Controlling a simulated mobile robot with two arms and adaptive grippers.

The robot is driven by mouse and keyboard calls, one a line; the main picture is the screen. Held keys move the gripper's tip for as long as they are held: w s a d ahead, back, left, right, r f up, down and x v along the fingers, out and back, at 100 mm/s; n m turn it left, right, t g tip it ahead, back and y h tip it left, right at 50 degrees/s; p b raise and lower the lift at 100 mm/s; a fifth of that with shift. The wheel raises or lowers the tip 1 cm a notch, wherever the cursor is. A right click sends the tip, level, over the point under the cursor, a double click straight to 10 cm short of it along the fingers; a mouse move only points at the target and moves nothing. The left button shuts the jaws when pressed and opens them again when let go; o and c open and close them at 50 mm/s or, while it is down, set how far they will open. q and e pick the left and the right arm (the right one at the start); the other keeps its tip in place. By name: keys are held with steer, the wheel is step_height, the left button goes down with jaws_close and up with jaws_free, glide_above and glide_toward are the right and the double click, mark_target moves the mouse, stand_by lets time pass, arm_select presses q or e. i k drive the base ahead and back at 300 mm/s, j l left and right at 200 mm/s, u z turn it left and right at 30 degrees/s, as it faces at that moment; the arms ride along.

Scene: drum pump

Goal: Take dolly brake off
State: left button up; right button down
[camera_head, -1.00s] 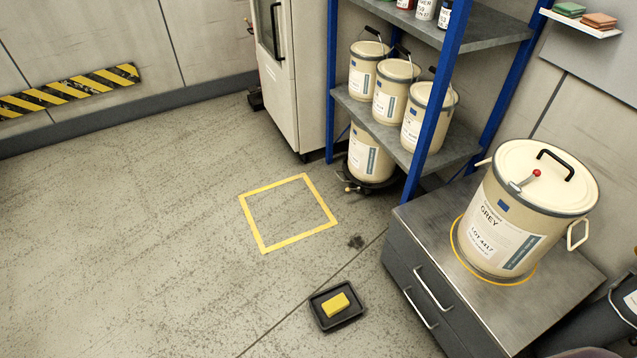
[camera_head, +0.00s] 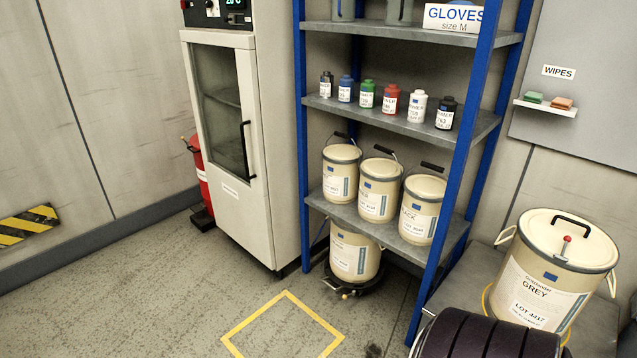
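The dolly (camera_head: 353,286) is a low dark round base on the floor under the blue shelving. A cream pail (camera_head: 355,252) with a white label stands on it. A small brass-coloured part (camera_head: 345,295) shows at the dolly's front edge; it is too small to tell whether it is the brake or how it is set. Neither gripper's fingertips can be seen. A dark ribbed part, which seems to be of my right arm, fills the bottom right, well to the right of the dolly.
Blue shelving (camera_head: 461,160) holds several pails and bottles above the dolly. A white cabinet (camera_head: 269,180) stands to its left. The yellow floor square (camera_head: 236,333) in front is empty.

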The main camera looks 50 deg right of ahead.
mark_target(341, 285)
steer(key=i+l+z, duration=0.1)
steer(key=i+z, duration=0.7)
steer(key=i+j+z, duration=0.1)
steer(key=i+z, duration=0.25)
steer(key=i+j+z, duration=0.25)
steer(key=z, duration=0.15)
